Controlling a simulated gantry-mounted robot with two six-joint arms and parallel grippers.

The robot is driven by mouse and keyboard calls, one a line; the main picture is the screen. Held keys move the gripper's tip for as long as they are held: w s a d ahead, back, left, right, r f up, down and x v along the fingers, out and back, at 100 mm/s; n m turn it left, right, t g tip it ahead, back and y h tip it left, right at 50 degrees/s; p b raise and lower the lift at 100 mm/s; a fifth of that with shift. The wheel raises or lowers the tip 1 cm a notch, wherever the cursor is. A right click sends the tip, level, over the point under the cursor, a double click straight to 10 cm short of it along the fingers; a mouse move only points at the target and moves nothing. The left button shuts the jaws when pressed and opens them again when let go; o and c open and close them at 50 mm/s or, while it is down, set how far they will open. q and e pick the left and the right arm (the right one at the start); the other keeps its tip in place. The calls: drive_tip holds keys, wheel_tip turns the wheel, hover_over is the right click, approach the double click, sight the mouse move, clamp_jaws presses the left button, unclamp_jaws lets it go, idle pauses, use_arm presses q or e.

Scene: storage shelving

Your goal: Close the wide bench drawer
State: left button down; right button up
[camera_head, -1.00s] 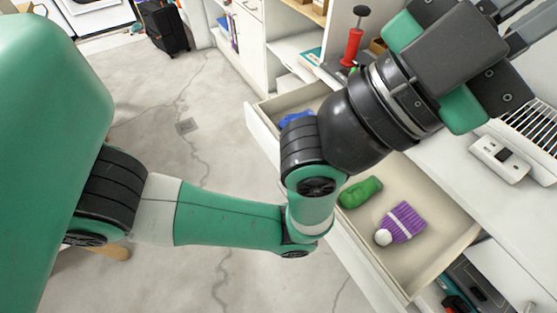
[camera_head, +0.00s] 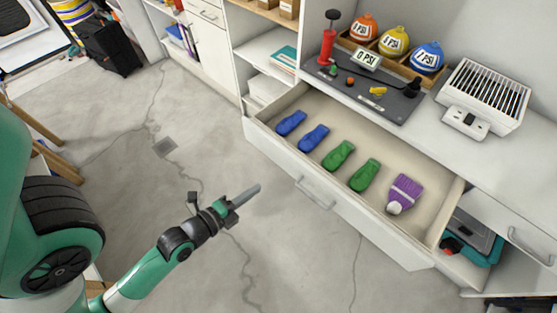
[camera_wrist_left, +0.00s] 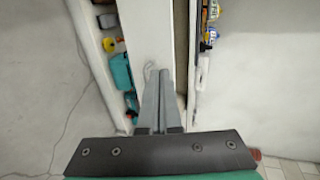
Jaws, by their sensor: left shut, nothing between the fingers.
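The wide bench drawer (camera_head: 350,208) is pulled open from under the white bench, its white front facing the floor area at lower left. Its bar handle (camera_head: 315,192) is on the middle of that front. Inside lie two blue items, two green items and a purple knitted hat (camera_head: 404,193). My left gripper (camera_head: 257,188) is shut and empty, left of the drawer front and apart from it in the head view. In the left wrist view its closed fingers (camera_wrist_left: 160,105) point toward a white panel with a handle (camera_wrist_left: 148,70). My right gripper is out of view.
Open shelves (camera_head: 275,50) stand left of the drawer. A teal case (camera_head: 480,247) sits below right. The concrete floor in front is clear.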

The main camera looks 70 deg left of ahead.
use_arm(q)
drive_tip(key=b, duration=0.3)
approach(292, 160)
drive_tip(key=x, duration=0.5)
drive_tip(key=shift+w+f, duration=0.2)
drive_tip(key=shift+f, duration=0.15)
drive_tip(key=shift+w+a, duration=0.25)
drive_tip(key=shift+w, duration=0.2)
